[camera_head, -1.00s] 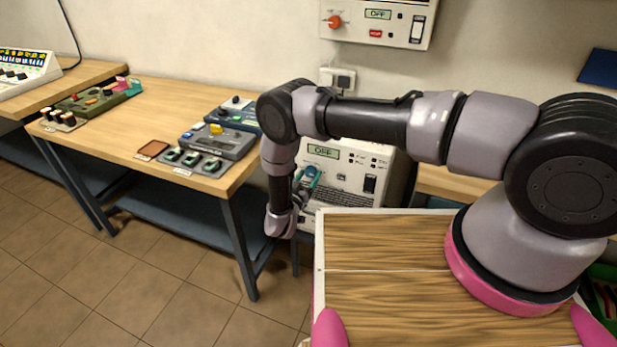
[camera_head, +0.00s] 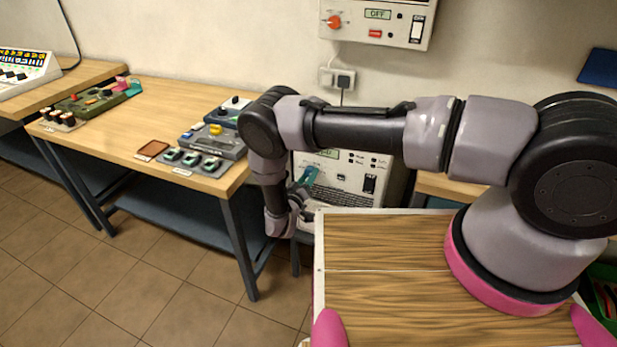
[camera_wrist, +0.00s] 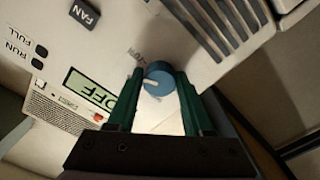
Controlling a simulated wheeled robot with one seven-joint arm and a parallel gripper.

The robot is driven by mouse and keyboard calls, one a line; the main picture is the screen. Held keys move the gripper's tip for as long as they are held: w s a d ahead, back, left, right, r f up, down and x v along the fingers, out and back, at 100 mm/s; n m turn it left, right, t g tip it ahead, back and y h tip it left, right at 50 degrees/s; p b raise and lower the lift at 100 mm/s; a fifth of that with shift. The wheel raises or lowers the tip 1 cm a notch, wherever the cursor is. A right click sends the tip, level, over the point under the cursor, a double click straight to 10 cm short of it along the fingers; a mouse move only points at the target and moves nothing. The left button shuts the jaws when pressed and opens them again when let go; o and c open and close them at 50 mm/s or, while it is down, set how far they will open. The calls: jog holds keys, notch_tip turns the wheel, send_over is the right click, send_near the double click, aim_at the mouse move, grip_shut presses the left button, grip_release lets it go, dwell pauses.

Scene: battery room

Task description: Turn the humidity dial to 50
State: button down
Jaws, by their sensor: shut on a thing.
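The humidity dial (camera_wrist: 157,72) is a round blue knob with a white pointer line on the white machine (camera_wrist: 112,62). In the wrist view the two green fingers of my gripper (camera_wrist: 160,82) stand on either side of the knob and are shut on it. The pointer line faces left in that view. A small printed label lies beside the knob, too small to read surely. The green display (camera_wrist: 92,92) beside it reads OFF, partly covered by a finger. In the head view my gripper (camera_head: 306,178) is at the front of the machine (camera_head: 352,160); the knob is hidden there.
In the wrist view a FAN button (camera_wrist: 85,14) and vent slots lie near the dial. In the head view a table (camera_head: 120,150) with control boxes stands left of my arm. A wall unit (camera_head: 385,35) with a red knob hangs above.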

jog(key=n, duration=0.4)
jog(key=shift+n, duration=0.4)
jog(key=shift+r+n, duration=0.15)
jog(key=shift+n, duration=3.35)
jog(key=shift+r+n, duration=0.1)
jog(key=shift+n, duration=3.4)
jog(key=shift+c, duration=1.5)
grip_release()
